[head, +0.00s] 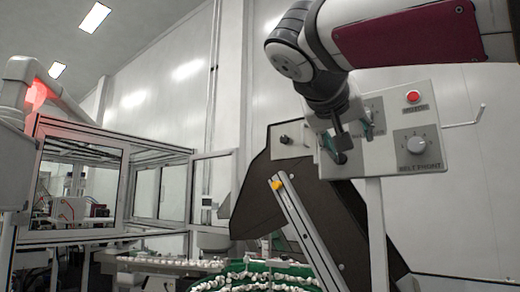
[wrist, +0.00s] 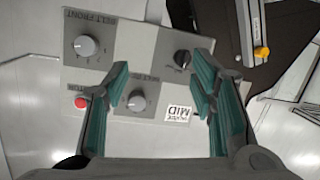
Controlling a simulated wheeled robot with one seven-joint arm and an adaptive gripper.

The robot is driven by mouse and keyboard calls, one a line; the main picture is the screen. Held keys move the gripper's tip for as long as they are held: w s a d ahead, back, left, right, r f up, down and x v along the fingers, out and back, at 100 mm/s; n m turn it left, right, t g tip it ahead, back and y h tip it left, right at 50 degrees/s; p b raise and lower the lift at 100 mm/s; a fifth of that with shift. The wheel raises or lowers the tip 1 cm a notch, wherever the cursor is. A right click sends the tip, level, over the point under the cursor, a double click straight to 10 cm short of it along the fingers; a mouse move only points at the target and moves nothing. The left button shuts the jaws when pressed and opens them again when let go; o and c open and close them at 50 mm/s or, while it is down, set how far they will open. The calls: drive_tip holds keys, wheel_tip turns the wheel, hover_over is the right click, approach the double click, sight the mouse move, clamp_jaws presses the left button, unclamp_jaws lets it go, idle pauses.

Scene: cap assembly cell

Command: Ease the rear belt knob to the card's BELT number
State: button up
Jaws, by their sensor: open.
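The grey control panel (wrist: 120,60) appears upside down in the wrist view. A grey round knob (wrist: 138,100), with a partly hidden label that seems to begin BELT, sits between my open fingers, nearer the left one. I cannot tell its setting or whether a finger touches it. The BELT FRONT knob (wrist: 86,46) is up and left of it. A white card (wrist: 178,114) on the panel reads MID; its smaller line is not legible. My gripper (wrist: 160,64) is open and empty.
A red button (wrist: 81,102) is on the panel left of the knob. A black selector knob (wrist: 183,60) is close to the right finger. In the head view, a hook (head: 468,121) sticks out at the panel's right, and a dark hopper (head: 262,200) stands below left.

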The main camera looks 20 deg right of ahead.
wheel_tip(320, 180, up, 10)
drive_tip(key=f+m+h, duration=0.1)
drive_tip(key=m+h, duration=0.2)
drive_tip(key=m, duration=0.1)
drive_tip(key=p+x, duration=0.2)
drive_tip(key=x, duration=1.1)
drive_tip(key=shift+w+d+r, duration=0.25)
drive_tip(key=shift+d+r, duration=0.1)
drive_tip(key=shift+r, duration=0.25)
drive_tip(key=c, duration=1.1)
